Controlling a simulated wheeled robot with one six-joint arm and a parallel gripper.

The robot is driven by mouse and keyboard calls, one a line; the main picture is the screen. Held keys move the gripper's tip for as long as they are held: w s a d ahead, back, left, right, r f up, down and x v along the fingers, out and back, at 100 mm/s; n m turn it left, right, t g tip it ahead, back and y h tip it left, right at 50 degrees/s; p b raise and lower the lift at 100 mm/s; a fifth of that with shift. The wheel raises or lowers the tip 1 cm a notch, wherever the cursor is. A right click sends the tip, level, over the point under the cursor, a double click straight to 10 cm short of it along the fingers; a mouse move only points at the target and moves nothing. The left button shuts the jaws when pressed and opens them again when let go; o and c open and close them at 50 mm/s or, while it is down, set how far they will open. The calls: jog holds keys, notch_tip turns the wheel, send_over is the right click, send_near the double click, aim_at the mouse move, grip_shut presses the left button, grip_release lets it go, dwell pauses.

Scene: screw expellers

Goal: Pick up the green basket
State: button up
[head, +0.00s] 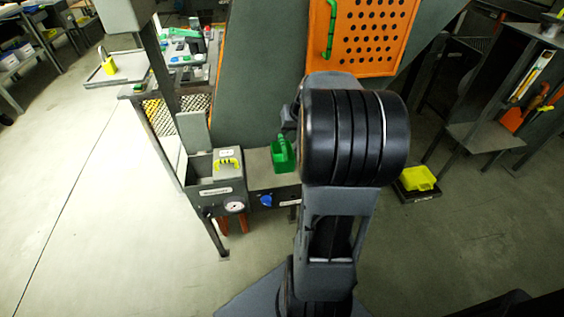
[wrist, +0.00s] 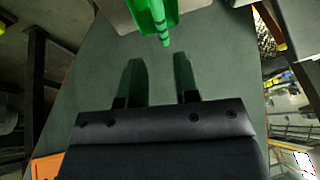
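The green basket (head: 283,157) sits on the grey machine's shelf, left of my arm in the head view, with its handle upward. In the wrist view the basket (wrist: 172,12) is at the top edge, partly cut off. Its green handle (wrist: 160,22) points down toward my gripper (wrist: 158,78). My gripper's two dark fingers are spread apart with nothing between them. The handle lies just beyond the fingertips, roughly in line with the gap, and looks apart from them. In the head view my arm hides most of the gripper.
A grey box with a yellow handle (head: 228,161) and a gauge (head: 234,206) stand left of the basket. A large grey sloped machine panel (head: 252,80) rises behind. A yellow container (head: 417,178) sits low at right. Open floor (head: 110,250) lies at left.

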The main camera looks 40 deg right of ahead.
aim_at(283, 143)
jog(key=b+x, duration=0.2)
jog(key=x, duration=1)
jog(key=shift+w+f+b, duration=0.15)
jog(key=shift+w+b, duration=0.05)
jog(key=shift+b, duration=0.2)
jog(key=shift+c, duration=0.2)
grip_shut()
